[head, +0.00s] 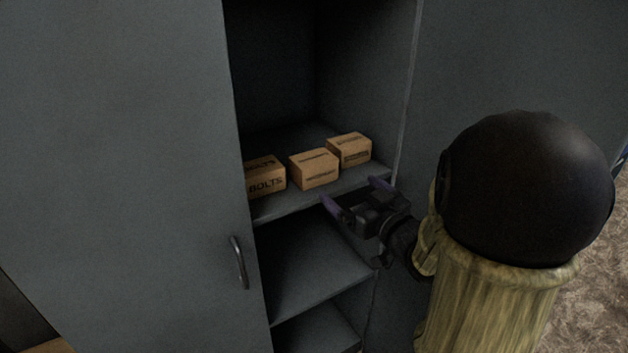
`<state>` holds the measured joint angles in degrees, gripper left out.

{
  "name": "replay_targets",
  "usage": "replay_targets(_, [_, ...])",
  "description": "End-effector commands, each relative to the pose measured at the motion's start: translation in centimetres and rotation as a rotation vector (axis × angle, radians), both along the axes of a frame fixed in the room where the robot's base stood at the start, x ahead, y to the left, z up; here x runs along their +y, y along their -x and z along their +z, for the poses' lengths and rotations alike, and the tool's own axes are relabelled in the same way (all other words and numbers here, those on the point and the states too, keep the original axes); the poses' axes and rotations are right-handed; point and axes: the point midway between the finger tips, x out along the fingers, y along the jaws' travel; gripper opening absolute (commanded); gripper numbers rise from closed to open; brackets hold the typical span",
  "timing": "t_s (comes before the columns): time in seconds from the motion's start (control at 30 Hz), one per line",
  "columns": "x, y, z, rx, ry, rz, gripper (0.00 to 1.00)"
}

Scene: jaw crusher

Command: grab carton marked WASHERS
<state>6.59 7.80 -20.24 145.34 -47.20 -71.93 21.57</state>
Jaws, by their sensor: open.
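Three small brown cartons stand in a row on a cabinet shelf in the head view. The left carton (266,177) is marked BOLTS and is partly cut off by the cabinet door. The middle carton (314,169) and the right carton (349,150) carry dark print too small to read, so I cannot tell which is marked WASHERS. My gripper (353,190) is open and empty, in front of the shelf edge. Its fingers point toward the middle and right cartons and appear apart from them.
The grey cabinet's left door (130,170) with a handle (239,262) covers the left part of the opening. The right side wall (404,95) edges the opening close to the right carton. Lower shelves (310,265) look empty. Free room shows above the cartons.

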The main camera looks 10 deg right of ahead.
Motion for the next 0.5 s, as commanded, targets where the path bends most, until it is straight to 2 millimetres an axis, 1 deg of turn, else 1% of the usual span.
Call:
replay_targets(0.33, [0.04, 0.06, 0.24, -0.012, -0.005, 0.008, 1.00])
replay_targets(0.5, [0.16, -0.28, 0.48, -0.009, -0.006, 0.010, 1.00])
